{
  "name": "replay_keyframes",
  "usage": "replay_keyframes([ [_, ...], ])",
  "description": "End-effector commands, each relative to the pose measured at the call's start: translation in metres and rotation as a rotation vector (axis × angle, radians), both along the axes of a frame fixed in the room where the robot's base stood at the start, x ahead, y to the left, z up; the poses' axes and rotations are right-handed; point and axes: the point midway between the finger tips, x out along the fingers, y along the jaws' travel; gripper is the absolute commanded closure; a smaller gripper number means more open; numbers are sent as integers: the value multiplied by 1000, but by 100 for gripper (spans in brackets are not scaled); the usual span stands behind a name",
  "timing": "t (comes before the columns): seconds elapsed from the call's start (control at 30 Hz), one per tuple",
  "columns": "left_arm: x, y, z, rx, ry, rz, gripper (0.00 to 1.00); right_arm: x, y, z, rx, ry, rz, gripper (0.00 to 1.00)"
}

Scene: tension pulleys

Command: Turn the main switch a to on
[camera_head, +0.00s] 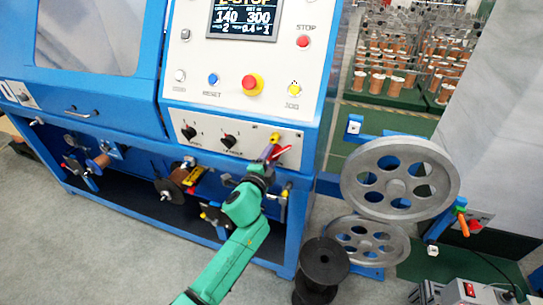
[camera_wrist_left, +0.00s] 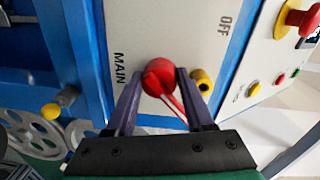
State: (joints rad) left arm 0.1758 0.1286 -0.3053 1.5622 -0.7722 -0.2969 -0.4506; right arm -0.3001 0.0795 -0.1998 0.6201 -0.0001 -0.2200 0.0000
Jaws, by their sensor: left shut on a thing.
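The main switch is a red rotary knob with a thin red lever (camera_wrist_left: 159,78) on the white panel, between the printed words MAIN and OFF in the left wrist view. Its red lever also shows in the head view (camera_head: 283,152), at the panel's lower right. My left gripper (camera_wrist_left: 163,72) is at the switch, with its two purple fingers on either side of the red knob, shut on it. In the head view my left gripper (camera_head: 271,147) covers part of the switch. The lever points back toward the gripper's palm. My right gripper is not in view.
Two black knobs (camera_head: 229,140) sit left of the switch. A red emergency button with a yellow collar (camera_head: 252,85) is above, also seen in the wrist view. A yellow-ringed part (camera_wrist_left: 202,83) is close beside one finger. Grey pulley wheels (camera_head: 400,178) stand at the right.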

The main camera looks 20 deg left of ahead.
Motion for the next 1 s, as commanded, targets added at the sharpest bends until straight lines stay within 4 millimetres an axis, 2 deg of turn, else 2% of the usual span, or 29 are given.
replay_keyframes([
  [0.07,0,0,0,5,0,1,100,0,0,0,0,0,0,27],
  [0.1,0,0,0,5,0,1,39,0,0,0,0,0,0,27],
  [0.17,0,0,0,4,0,1,17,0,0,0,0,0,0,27],
  [0.67,0,0,3,-36,-2,0,17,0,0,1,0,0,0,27],
  [0.77,0,0,3,-210,9,0,17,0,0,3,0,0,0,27],
  [0.9,0,0,1,-666,39,0,17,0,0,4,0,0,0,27],
  [1.0,0,0,-4,-1030,61,-1,17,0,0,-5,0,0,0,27],
])
